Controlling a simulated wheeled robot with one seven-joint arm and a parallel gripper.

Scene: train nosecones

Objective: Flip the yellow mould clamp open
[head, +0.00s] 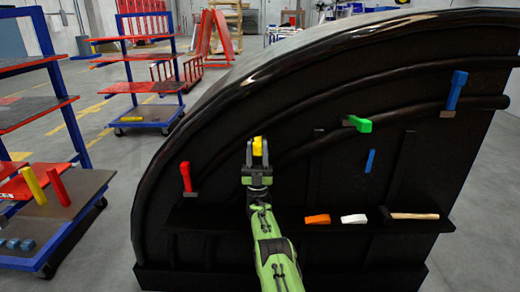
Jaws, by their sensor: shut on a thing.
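The yellow mould clamp (258,144) is on the face of the black curved mould (300,165), left of the middle in the head view. Only its upper part shows, between my gripper's fingers. My gripper (258,150) reaches up to it and is shut on it. The clamp's lower part and base are hidden behind the fingers, so I cannot tell its exact tilt.
Other clamps on the mould are red (186,176), green (358,124) and blue (455,92). A ledge (230,218) below carries an orange block (317,219), a white block (354,218) and a hammer (412,216). A blue-framed cart (75,190) stands left.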

